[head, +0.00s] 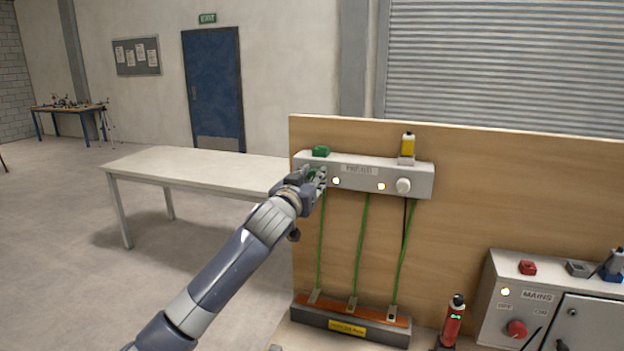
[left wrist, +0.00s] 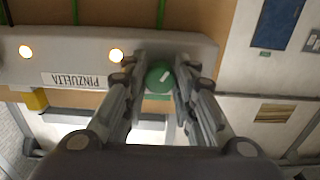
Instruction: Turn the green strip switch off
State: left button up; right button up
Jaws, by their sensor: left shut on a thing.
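My left gripper (head: 318,178) is at the left end of a light grey box (head: 360,172) on the wooden board. It is shut on a round green knob (left wrist: 160,77), with one finger on each side of it. The knob has a slanted white mark, seen in the left wrist view. In the head view the fingers hide most of it. Two lamps (head: 381,186) on the box front glow. My right gripper is not in view.
Green cables (head: 362,245) run down to a dark base (head: 350,323). A MAINS cabinet (head: 505,300) stands right, a red cylinder (head: 453,320) before it. A white table (head: 190,165) is left.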

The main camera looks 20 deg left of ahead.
pick_arm(q)
jog(key=shift+n, duration=0.4)
jog(key=n, duration=0.7)
jog(key=shift+d, duration=0.1)
jog(key=shift+n+p, duration=0.55)
jog(key=shift+n, duration=1.45)
jog(key=o, duration=1.1)
jog(key=shift+c, duration=0.2)
